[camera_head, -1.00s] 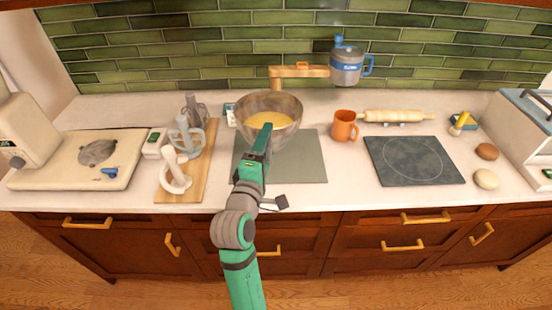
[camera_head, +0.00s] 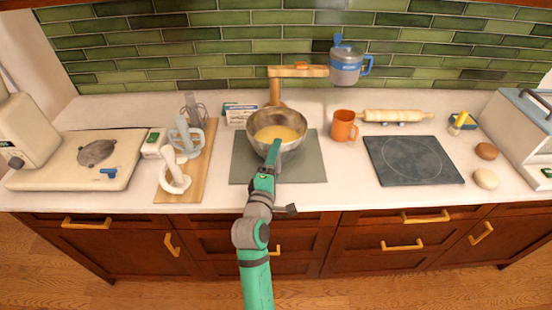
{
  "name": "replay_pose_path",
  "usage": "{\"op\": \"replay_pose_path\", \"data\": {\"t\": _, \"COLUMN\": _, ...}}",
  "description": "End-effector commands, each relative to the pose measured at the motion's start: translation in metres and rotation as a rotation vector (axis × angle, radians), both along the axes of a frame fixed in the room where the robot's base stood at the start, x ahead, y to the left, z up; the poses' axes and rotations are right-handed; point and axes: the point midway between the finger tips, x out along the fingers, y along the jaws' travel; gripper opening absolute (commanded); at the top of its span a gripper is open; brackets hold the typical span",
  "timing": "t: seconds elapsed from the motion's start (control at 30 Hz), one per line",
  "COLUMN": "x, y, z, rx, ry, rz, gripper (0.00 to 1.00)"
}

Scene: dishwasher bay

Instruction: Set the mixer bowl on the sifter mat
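The mixer bowl (camera_head: 292,122) is a round metal bowl with a yellow mix inside, upright over the back half of a grey-green mat (camera_head: 305,170). I take this to be the sifter mat, but nothing marks it by name. The bowl looks very low over the mat; its underside is hidden, so I cannot tell whether it touches. My green gripper (camera_head: 271,152) reaches in from the front and is at the bowl's near rim, apparently shut on it. The fingertips are small and partly hidden.
A wooden post (camera_head: 275,90) stands behind the bowl, its arm reaching toward a blue-and-grey canister (camera_head: 346,66). An orange mug (camera_head: 343,126) is close on the right, with a dark slate board (camera_head: 413,160) beyond. A wooden board (camera_head: 196,172) with mixer attachments lies left.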

Motion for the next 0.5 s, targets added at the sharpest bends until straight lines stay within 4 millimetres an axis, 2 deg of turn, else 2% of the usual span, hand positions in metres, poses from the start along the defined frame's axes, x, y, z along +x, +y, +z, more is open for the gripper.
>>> {"op": "replay_pose_path", "data": {"t": 0.23, "x": 0.0, "y": 0.0002, "z": 0.0024, "rx": -0.001, "ry": -0.006, "rz": 0.001, "gripper": 0.17}}
{"op": "replay_pose_path", "data": {"t": 0.27, "x": 0.0, "y": 0.0, "z": -0.001, "rx": 0.0, "ry": 0.0, "rz": 0.0, "gripper": 0.71}}
{"op": "replay_pose_path", "data": {"t": 0.3, "x": 0.0, "y": 0.0, "z": -0.0008, "rx": 0.0, "ry": 0.0, "rz": 0.0, "gripper": 0.81}}
{"op": "replay_pose_path", "data": {"t": 0.33, "x": 0.0, "y": 0.0001, "z": -0.0008, "rx": 0.001, "ry": 0.0, "rz": 0.0, "gripper": 0.88}}
{"op": "replay_pose_path", "data": {"t": 0.5, "x": 0.0001, "y": 0.0, "z": -0.0007, "rx": 0.0, "ry": 0.0, "rz": 0.0, "gripper": 0.88}}
